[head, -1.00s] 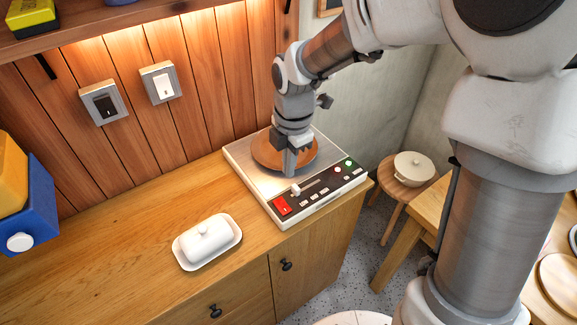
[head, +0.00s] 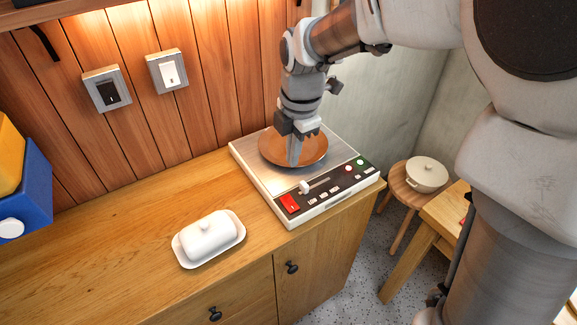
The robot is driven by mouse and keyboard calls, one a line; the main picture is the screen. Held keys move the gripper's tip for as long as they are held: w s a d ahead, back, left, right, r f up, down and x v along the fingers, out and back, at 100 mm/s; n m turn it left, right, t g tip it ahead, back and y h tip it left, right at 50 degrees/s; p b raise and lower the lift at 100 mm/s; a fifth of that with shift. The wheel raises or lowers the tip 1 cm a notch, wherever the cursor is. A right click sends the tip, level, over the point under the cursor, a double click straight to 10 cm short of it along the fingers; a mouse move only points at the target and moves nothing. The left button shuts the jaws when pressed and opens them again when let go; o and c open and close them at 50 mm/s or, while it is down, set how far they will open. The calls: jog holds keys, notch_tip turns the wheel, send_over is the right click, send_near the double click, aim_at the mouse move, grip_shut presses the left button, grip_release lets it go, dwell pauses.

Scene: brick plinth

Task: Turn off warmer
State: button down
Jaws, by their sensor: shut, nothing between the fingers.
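The warmer (head: 249,161) is a flat white and steel unit on the wooden counter, with a round brown dish (head: 318,150) on its plate. My gripper (head: 294,163) is shut and empty, pointing down over the front part of the dish, behind the slider knob. It hides part of the dish; whether it touches it I cannot tell.
A white lidded butter dish (head: 208,237) stands on the counter left of the warmer. A black wall switch (head: 107,91) and a white wall switch (head: 168,71) are on the wood wall. A lidded pot (head: 427,174) sits on a stool at right.

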aim_at(287, 200)
jog(key=shift+f, duration=0.1)
jog(key=f, duration=0.4)
jog(key=w+f+b, duration=0.1)
jog(key=f, duration=0.4)
jog(key=a+f, duration=0.1)
jog(key=f, duration=0.3)
jog(key=shift+w+f, duration=0.35)
jog(key=shift+a+f+g+p, duration=0.1)
jog(key=shift+a+g+p, duration=0.05)
jog(key=shift+g+p, duration=0.25)
jog(key=shift+f, duration=0.15)
